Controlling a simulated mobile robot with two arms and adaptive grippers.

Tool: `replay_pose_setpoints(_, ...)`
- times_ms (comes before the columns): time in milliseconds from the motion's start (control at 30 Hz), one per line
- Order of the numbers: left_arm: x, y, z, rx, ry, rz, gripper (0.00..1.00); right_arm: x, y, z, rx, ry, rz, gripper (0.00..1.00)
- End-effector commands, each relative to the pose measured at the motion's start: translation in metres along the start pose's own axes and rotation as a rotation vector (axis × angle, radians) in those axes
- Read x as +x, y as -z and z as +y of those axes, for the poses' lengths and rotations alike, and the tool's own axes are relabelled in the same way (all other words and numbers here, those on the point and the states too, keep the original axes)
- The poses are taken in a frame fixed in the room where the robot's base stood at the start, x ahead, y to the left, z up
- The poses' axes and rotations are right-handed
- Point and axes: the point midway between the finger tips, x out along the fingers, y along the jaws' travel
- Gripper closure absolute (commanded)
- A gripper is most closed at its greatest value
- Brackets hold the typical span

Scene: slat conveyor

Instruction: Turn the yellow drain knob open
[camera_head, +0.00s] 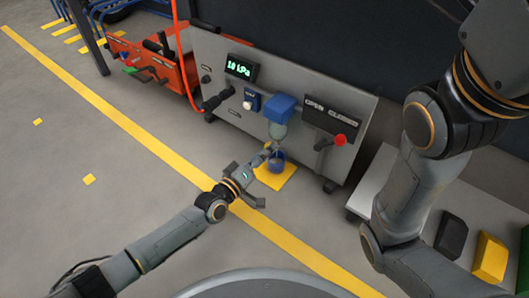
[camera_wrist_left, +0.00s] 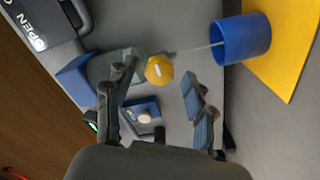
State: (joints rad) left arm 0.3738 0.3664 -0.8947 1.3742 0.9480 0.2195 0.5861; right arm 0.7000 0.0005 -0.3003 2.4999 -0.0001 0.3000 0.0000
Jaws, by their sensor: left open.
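The yellow drain knob (camera_wrist_left: 159,69) shows in the left wrist view as a faceted knob with a pale mark on its face. It sits at the clear bowl (camera_wrist_left: 112,66) under a blue housing (camera_wrist_left: 74,82). My left gripper (camera_wrist_left: 160,78) is open, with one finger on each side of the knob. I cannot tell whether either finger touches it. In the head view my left gripper (camera_head: 267,156) is below the bowl (camera_head: 278,130), and the knob is hard to make out there. My right gripper is out of view.
A blue cup (camera_head: 278,155) stands on a yellow mat (camera_head: 279,180) below the bowl; a thin pale line runs toward it. The grey panel has a display (camera_head: 240,68), a blue switch box (camera_head: 252,100) and a red-knobbed lever (camera_head: 340,141). Open floor lies left.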

Motion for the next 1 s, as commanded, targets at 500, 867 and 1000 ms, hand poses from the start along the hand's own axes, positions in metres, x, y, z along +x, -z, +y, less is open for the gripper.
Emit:
replay_pose_setpoints(500, -0.074, -0.001, -0.002, 0.0, 0.003, -0.002, 0.46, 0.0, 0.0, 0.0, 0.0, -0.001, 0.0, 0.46)
replay_pose_setpoints(867, -0.118, 0.0, -0.001, 0.001, 0.001, -0.001, 0.46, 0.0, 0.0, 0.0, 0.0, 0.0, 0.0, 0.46)
replay_pose_setpoints(1000, -0.12, 0.0, 0.0, 0.0, 0.0, 0.0, 0.46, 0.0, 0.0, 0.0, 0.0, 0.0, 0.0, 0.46)
